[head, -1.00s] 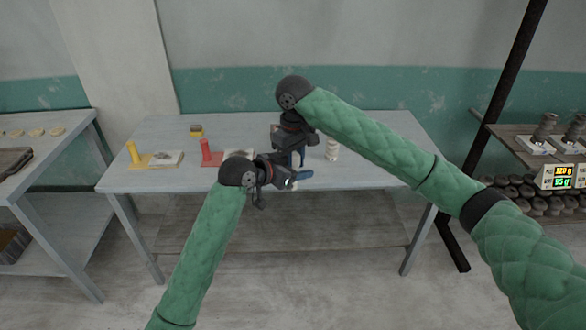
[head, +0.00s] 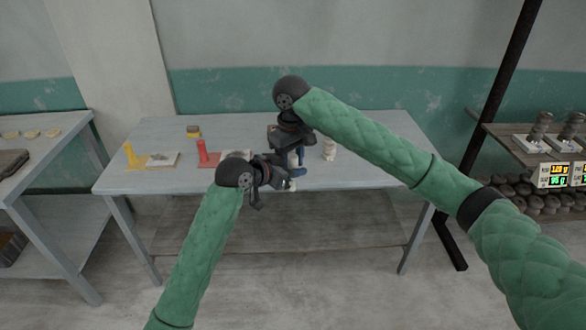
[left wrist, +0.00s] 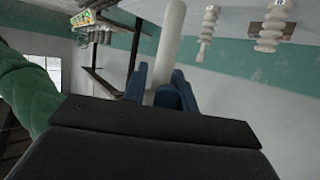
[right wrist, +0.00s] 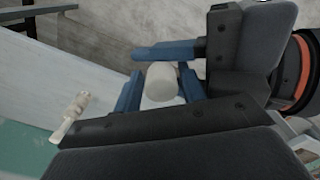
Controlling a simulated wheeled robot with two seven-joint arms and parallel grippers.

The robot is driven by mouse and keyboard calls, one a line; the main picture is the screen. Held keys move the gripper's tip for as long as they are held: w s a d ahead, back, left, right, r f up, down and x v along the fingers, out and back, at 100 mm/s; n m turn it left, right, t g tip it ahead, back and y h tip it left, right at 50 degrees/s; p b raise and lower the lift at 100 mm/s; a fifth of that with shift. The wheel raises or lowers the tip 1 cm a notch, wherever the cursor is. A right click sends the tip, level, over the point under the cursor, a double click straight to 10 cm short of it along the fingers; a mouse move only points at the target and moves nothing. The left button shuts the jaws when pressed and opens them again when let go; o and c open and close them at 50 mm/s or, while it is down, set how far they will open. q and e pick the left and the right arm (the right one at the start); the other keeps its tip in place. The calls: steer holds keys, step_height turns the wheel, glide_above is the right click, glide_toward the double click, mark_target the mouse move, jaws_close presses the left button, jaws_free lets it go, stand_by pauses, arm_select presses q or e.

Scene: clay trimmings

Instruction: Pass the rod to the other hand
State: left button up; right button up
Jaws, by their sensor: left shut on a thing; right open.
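The pale rod (head: 293,159) stands roughly upright between my two grippers above the table's front edge. My left gripper (head: 287,176) is shut on it; in the left wrist view the rod (left wrist: 168,45) sticks up from between the blue fingers (left wrist: 166,92). My right gripper (head: 299,163) is open, close above the left one. In the right wrist view the rod's round end (right wrist: 161,80) lies between the right gripper's spread blue fingers (right wrist: 159,92). I cannot tell whether they touch it. The grippers hide part of the rod in the head view.
The grey table (head: 140,185) bears a yellow block (head: 129,156), a red block (head: 203,154), small plates and a pale ribbed piece (head: 329,149) just right of my grippers. A shelf with scales (head: 552,176) stands at the right, another table (head: 45,150) at the left.

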steer(key=shift+s+a+r, duration=0.1)
steer(key=shift+a, duration=0.15)
